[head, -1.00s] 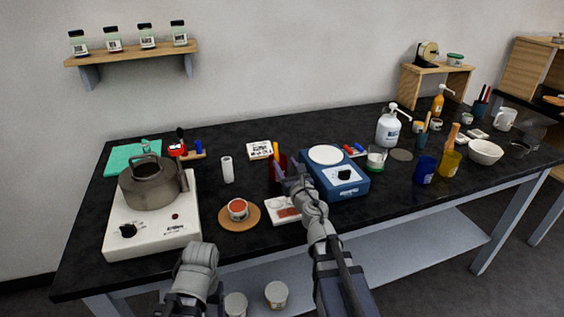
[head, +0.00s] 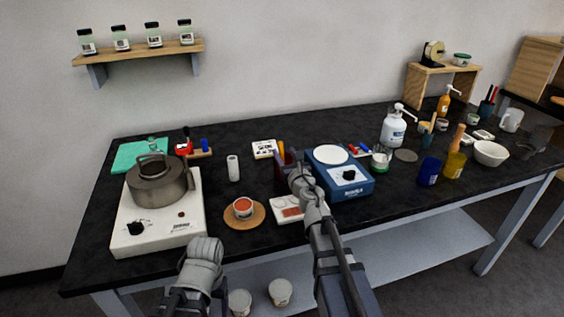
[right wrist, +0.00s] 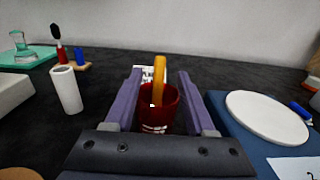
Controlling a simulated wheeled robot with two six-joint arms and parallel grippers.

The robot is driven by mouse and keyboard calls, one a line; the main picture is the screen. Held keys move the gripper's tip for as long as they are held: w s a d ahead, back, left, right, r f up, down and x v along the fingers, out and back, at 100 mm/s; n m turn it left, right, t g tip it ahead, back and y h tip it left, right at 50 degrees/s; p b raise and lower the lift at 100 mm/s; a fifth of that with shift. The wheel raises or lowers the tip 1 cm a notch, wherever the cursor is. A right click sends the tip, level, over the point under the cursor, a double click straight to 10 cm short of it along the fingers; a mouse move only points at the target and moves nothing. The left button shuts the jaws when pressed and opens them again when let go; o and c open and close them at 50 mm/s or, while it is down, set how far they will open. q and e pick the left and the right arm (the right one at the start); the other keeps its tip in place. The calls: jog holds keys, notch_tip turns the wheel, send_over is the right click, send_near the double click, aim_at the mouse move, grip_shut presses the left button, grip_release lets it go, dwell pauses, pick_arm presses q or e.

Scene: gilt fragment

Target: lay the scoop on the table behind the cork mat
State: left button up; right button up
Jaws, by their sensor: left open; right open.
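An orange-yellow handle (right wrist: 159,78), probably the scoop's, stands up out of a dark red cup (right wrist: 158,112); its lower end is hidden inside. The handle also shows in the head view (head: 281,150). My right gripper (right wrist: 158,92) is open, with one finger on each side of the cup; I cannot tell whether they touch it. In the head view, my right gripper (head: 284,166) partly hides the cup. The round cork mat (head: 258,219) lies left of it, bearing a small red-filled pot (head: 243,207). Only part of my left arm shows at the bottom; its gripper is out of sight.
Behind the mat stands a white cylinder (head: 233,168), with bare black table around it. A hot plate (head: 150,233) with a kettle (head: 158,182) is on the left. A blue scale (head: 345,184) stands close right of the cup; a white tray (head: 284,216) lies in front.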

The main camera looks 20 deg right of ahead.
jog(key=shift+w, duration=1.25)
jog(key=shift+c, duration=0.2)
grip_shut()
